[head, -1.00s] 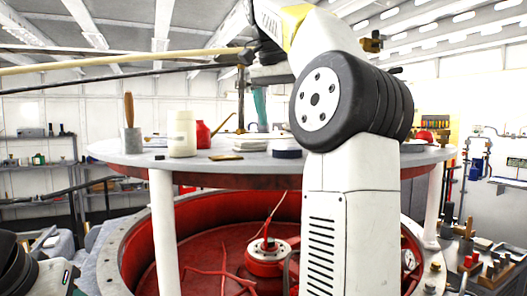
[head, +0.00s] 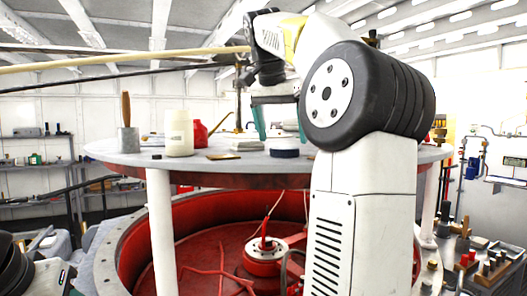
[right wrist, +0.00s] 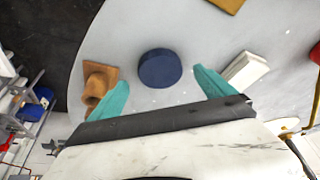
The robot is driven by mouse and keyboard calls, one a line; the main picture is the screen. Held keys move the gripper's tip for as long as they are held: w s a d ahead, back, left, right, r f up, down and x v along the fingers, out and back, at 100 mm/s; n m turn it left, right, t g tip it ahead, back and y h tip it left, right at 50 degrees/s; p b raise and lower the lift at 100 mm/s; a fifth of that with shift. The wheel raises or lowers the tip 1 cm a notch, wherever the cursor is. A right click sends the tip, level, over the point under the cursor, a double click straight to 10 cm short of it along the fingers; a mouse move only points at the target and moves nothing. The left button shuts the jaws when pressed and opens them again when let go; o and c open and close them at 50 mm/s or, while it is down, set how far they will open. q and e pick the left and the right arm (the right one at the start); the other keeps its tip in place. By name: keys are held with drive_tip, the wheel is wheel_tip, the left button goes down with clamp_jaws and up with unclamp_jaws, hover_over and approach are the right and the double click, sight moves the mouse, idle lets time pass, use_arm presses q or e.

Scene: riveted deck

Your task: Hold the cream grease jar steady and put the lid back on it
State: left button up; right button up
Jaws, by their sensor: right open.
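The cream grease jar (head: 179,135) stands upright on the round grey table, left of centre in the head view. A dark blue round disc (head: 285,153), which looks like its lid, lies flat on the table to the right, apart from the jar. It also shows in the right wrist view (right wrist: 160,68). My right gripper (head: 282,134) is open and empty above the disc, its teal fingers apart. In the right wrist view the fingertips (right wrist: 160,79) appear on either side of the disc. My left gripper is not in view.
On the table (head: 140,158) are a grey cup with a wooden handle (head: 128,139), a red container (head: 200,134), a brass plate (head: 224,156) and a pale block (head: 248,146). A brown piece (right wrist: 98,82) stands near the left finger in the wrist view.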

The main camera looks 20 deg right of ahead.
sight(284, 148)
drive_tip(key=shift+x, duration=1.6)
drive_tip(key=shift+a, duration=0.1)
drive_tip(key=c, duration=1.5)
drive_tip(key=shift+c, duration=0.2)
drive_tip(key=shift+r, duration=1.55)
drive_tip(key=s+a+r, duration=0.1)
drive_tip(key=s+a, duration=0.2)
drive_tip(key=s, duration=0.4)
drive_tip(key=s+a, duration=0.3)
drive_tip(key=s, duration=0.4)
drive_tip(key=shift+s+a+r, duration=0.3)
drive_tip(key=shift+a+r, duration=0.05)
drive_tip(key=shift+r, duration=0.05)
